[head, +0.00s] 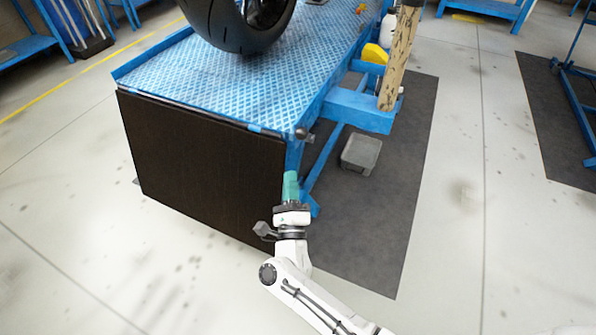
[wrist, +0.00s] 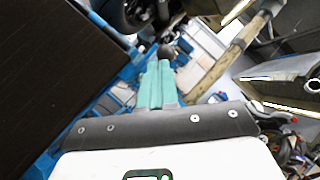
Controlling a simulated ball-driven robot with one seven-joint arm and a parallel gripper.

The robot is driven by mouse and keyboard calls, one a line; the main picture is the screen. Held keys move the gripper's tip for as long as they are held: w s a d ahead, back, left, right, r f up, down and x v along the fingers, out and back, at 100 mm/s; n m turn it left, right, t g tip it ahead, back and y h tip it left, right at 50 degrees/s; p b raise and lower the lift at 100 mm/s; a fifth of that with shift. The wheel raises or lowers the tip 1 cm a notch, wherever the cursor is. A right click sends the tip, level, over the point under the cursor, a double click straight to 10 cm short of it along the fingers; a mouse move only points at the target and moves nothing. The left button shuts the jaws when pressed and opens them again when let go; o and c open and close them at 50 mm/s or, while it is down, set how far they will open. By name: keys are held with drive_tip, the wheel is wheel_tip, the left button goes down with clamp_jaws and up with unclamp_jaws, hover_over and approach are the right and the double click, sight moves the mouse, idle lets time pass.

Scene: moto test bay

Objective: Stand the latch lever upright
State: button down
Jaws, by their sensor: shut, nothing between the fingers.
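The latch lever appears to be the short piece with a dark round knob (head: 301,133) at the near right corner of the blue lift table; its shaft is hard to make out, so I cannot tell its exact tilt. In the wrist view a dark ball knob (wrist: 166,52) shows just beyond my fingertips. My gripper (head: 290,174), with teal fingers, is shut and empty, below that corner in the head picture. The closed fingers also show in the wrist view (wrist: 158,68). I cannot tell whether they touch the lever.
The blue lift table (head: 225,95) carries a motorcycle tyre (head: 240,25). A dark panel (head: 200,165) hangs at its near end. A wooden handle (head: 399,60) stands over a blue side shelf (head: 360,108). A grey box (head: 361,154) sits on the dark mat (head: 375,225).

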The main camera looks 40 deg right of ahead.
wheel_tip(320, 180, down, 4)
drive_tip(key=s+a+m+g+h+b, duration=0.1)
drive_tip(key=a+m+g+h+b, duration=0.3)
drive_tip(key=m, duration=0.6)
drive_tip(key=m+b, duration=0.1)
drive_tip(key=m, duration=0.2)
approach(304, 135)
drive_tip(key=w+d+r, duration=0.2)
drive_tip(key=w+d, duration=0.2)
drive_tip(key=shift+s+d+f+t, duration=0.15)
drive_tip(key=shift+d+f+t, duration=0.05)
drive_tip(key=shift+t, duration=0.1)
